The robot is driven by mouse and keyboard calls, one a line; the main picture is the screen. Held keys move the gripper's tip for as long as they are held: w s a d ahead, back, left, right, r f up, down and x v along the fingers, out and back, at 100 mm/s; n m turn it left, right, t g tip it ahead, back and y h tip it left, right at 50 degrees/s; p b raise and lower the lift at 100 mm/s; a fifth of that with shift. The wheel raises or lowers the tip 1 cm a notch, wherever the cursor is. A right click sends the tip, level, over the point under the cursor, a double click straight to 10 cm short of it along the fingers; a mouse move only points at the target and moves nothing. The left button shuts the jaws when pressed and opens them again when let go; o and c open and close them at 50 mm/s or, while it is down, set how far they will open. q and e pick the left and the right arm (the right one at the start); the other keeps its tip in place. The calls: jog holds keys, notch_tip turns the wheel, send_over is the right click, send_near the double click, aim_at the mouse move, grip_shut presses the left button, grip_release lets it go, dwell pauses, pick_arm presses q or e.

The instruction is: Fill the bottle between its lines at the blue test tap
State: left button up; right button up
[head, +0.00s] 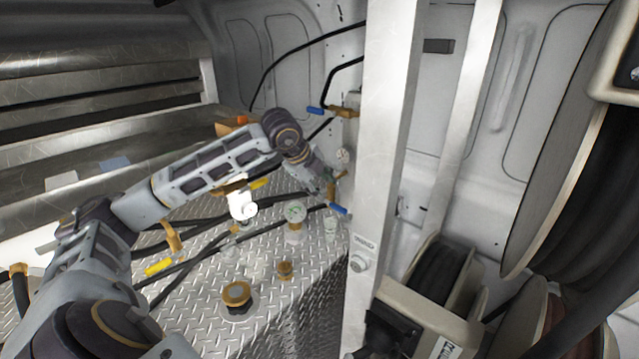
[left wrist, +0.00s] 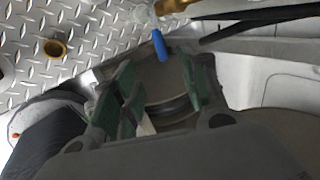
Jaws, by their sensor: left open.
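The lower blue-handled tap, brass with a blue lever (head: 338,209), is on the white post's left side. A small pale, clear vessel that looks like the bottle (head: 330,228) stands below it on the tread-plate top; its lines and fill level are too small to read. My left gripper (head: 330,182) is by this tap and partly hides it. In the left wrist view, the blue lever (left wrist: 160,44) lies just beyond the open, empty fingers (left wrist: 158,72), apart from them. My right gripper is not in view.
Another blue-handled brass tap (head: 343,111) is higher on the post (head: 384,150). A gauge (head: 295,212), brass caps (head: 237,294) and black hoses stand on the tread-plate tank top (head: 200,315). Hose reels (head: 440,275) fill the right side.

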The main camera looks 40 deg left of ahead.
aim_at(337, 207)
pick_arm(q)
jog(key=p+x, duration=0.2)
jog(key=x, duration=0.9)
jog(key=shift+f, duration=0.15)
jog(key=shift+p+x, duration=0.35)
jog(key=shift+x, duration=0.55)
jog(key=shift+d, duration=0.1)
grip_shut()
